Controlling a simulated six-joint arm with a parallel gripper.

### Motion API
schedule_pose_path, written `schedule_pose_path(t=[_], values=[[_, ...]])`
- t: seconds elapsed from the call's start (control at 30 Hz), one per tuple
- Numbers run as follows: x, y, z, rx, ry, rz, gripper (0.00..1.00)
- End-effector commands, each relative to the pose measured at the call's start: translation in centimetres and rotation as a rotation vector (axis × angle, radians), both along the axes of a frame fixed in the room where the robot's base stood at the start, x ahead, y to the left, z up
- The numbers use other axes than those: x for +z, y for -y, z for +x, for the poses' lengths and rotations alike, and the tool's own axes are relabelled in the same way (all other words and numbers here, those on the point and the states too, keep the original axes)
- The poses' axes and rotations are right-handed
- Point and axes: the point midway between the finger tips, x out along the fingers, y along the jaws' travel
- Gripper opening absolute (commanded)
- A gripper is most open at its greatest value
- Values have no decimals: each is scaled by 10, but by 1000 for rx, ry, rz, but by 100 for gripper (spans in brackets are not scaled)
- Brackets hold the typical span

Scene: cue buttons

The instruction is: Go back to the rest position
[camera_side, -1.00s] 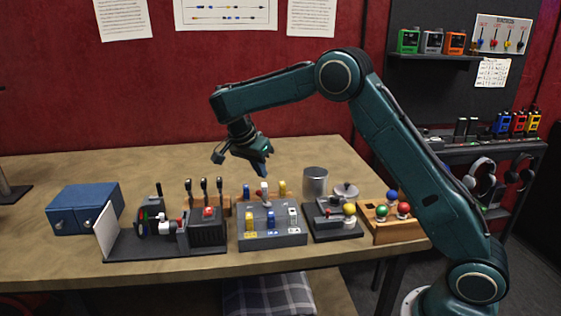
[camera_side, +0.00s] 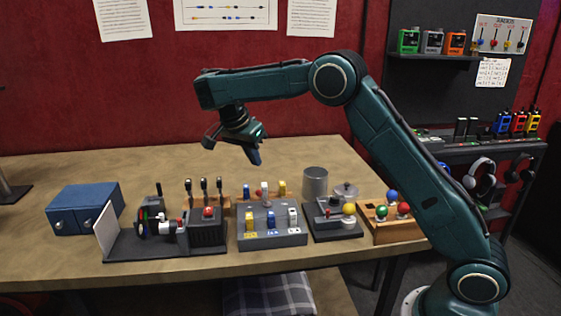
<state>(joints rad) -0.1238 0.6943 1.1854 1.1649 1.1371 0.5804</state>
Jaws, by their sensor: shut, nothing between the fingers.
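My gripper (camera_side: 255,157) is shut and empty, fingers pointing down. It hangs in the air above and behind the grey button box (camera_side: 272,238), touching nothing. The box carries yellow, blue and white switches on its top. Behind it stand a blue, a white and a yellow peg-like piece (camera_side: 282,188) on a wooden block. My arm reaches in from the right, with its elbow high over the table's right part.
On the table (camera_side: 150,165) stand a blue cabinet (camera_side: 84,208), a dark device with levers and a red button (camera_side: 208,212), a metal can (camera_side: 315,182), a joystick box (camera_side: 333,226) and a wooden tray of coloured balls (camera_side: 400,232). The table's back left is clear.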

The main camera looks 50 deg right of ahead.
Motion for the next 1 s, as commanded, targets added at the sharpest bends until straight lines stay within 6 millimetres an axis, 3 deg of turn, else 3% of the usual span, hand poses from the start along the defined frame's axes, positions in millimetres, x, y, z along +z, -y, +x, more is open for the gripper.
schedule_pose_path(t=[0.27, 0.47, 1.0], values=[[8, 2, -4, 29, 3, 3, 0], [31, 5, -19, 128, 3, 15, 0], [98, 7, -99, 562, 15, 49, 0]])
